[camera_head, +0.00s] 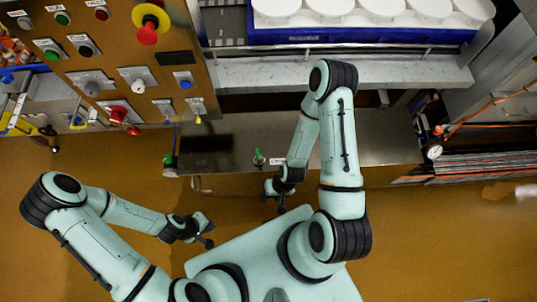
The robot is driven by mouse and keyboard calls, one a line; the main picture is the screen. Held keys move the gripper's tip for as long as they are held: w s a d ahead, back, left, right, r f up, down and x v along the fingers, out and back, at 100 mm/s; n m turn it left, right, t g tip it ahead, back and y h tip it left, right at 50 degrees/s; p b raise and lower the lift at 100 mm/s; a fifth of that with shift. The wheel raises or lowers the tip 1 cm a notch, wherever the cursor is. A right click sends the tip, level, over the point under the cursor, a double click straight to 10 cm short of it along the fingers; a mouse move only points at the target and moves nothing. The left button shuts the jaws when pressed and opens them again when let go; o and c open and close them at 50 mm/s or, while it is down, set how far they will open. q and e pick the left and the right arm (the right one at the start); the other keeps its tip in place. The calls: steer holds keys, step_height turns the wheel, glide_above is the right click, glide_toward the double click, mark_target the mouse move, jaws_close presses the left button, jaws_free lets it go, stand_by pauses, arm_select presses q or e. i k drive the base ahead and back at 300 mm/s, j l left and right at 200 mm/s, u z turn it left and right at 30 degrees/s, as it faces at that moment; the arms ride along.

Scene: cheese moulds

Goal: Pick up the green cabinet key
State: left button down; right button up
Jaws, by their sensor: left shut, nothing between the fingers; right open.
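A small green key-like piece (258,157) stands at the front of the grey metal cabinet (225,150), beside a small white label. Another small green-topped piece (169,159) is at the cabinet's left edge; the picture is too small to tell its exact form. My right gripper (273,193) is open, just below and right of the first green piece, and appears apart from it. My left gripper (207,234) is shut and empty, lower left over the brown floor, well away from both green pieces.
A control panel (115,60) with buttons and a red emergency knob (148,32) is at upper left. White moulds (330,8) stand in a blue crate (345,38) at the top. A pressure gauge (434,152) and hose are at right. Brown floor (450,240) is clear at lower right.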

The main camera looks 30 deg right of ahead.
mark_target(257, 153)
steer(key=j+z, duration=0.1)
steer(key=z, duration=0.3)
steer(key=j+z, duration=0.1)
steer(key=z, duration=0.35)
steer(key=k+j+z, duration=0.1)
steer(key=z, duration=0.3)
steer(key=k+j, duration=0.25)
steer(key=i+u, duration=0.1)
steer(key=u, duration=0.35)
steer(key=i+u, duration=0.1)
steer(key=u, duration=0.4)
